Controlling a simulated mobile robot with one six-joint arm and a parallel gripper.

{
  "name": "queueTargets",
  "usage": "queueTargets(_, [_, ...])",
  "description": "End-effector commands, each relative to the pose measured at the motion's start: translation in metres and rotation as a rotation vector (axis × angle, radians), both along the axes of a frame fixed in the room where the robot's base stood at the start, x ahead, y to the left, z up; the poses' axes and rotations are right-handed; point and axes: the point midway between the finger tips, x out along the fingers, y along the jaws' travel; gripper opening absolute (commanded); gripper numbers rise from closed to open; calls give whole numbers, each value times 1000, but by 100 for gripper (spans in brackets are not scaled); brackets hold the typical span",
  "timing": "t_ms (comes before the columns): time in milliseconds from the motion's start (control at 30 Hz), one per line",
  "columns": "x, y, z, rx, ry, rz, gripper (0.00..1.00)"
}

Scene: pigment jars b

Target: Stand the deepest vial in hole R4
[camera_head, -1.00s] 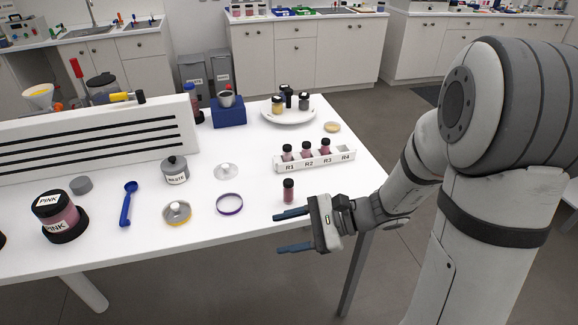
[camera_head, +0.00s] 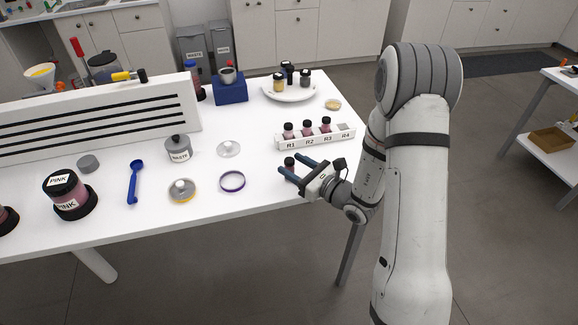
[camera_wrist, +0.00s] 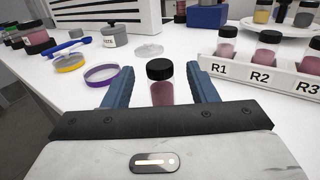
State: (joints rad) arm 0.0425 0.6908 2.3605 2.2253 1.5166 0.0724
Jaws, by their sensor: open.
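A vial with a black cap and dark pink contents (camera_wrist: 161,88) stands upright on the white table. My gripper (camera_wrist: 161,85) is open, with one blue finger on each side of this vial in the wrist view. In the head view the fingers (camera_head: 296,167) partly hide the vial, whose black cap (camera_head: 290,161) shows. The white rack (camera_head: 316,138) stands behind, labelled R1 to R4. Vials stand in R1 (camera_head: 289,130), R2 (camera_head: 307,128) and R3 (camera_head: 325,125). Hole R4 (camera_head: 345,127) at the right end looks empty.
A purple ring (camera_head: 232,182), a clear lid (camera_head: 229,149) and a WASTE jar (camera_head: 178,149) lie left of my gripper. A white plate (camera_head: 272,94) with several jars and a small yellowish dish (camera_head: 333,104) are behind the rack. The table's front edge runs close below my gripper.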

Motion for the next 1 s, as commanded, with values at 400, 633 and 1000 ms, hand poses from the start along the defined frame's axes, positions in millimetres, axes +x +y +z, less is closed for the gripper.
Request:
queueTargets(400, [14,17,0,-1,1,0,52])
queueTargets(633, [14,16,0,-1,0,-1,35])
queueTargets(1000, [14,16,0,-1,0,-1,5])
